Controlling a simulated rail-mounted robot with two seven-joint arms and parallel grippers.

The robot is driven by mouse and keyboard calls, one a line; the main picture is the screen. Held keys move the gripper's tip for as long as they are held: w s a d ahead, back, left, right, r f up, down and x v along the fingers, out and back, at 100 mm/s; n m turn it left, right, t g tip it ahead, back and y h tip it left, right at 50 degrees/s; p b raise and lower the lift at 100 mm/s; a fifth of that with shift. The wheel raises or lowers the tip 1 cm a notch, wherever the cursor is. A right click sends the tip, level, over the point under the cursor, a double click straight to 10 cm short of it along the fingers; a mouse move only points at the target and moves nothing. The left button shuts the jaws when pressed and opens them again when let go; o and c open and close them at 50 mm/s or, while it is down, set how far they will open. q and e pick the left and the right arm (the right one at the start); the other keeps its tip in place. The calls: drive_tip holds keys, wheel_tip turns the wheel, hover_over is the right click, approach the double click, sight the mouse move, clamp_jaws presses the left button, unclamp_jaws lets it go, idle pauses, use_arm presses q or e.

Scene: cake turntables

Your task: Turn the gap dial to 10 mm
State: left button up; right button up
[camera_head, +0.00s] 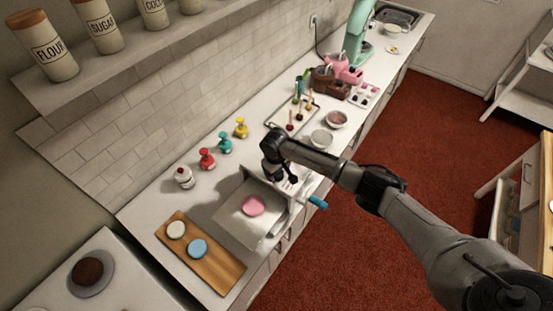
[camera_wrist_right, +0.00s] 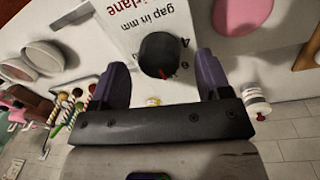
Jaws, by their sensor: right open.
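The gap dial (camera_wrist_right: 158,50) is a dark round knob with a red mark, on a white panel (camera_wrist_right: 125,25) printed "gap in mm". In the right wrist view my right gripper (camera_wrist_right: 161,72) is open, with its two purple fingers on either side of the dial. In the head view my right gripper (camera_head: 287,176) is over the white machine (camera_head: 233,226), which has a teal handle (camera_head: 317,202), and hides the dial. My left gripper is not in view.
A pink disc (camera_head: 254,205) lies on the machine's board. A wooden board (camera_head: 213,262) with a white and a blue disc is nearby. Bowls (camera_head: 321,139) and a tray of sticks (camera_head: 283,124) stand beyond the gripper.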

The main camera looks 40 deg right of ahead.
wheel_tip(320, 180, up, 12)
drive_tip(key=b, duration=0.1)
drive_tip(key=shift+a, duration=0.45)
drive_tip(key=shift+r, duration=0.1)
idle(0.3)
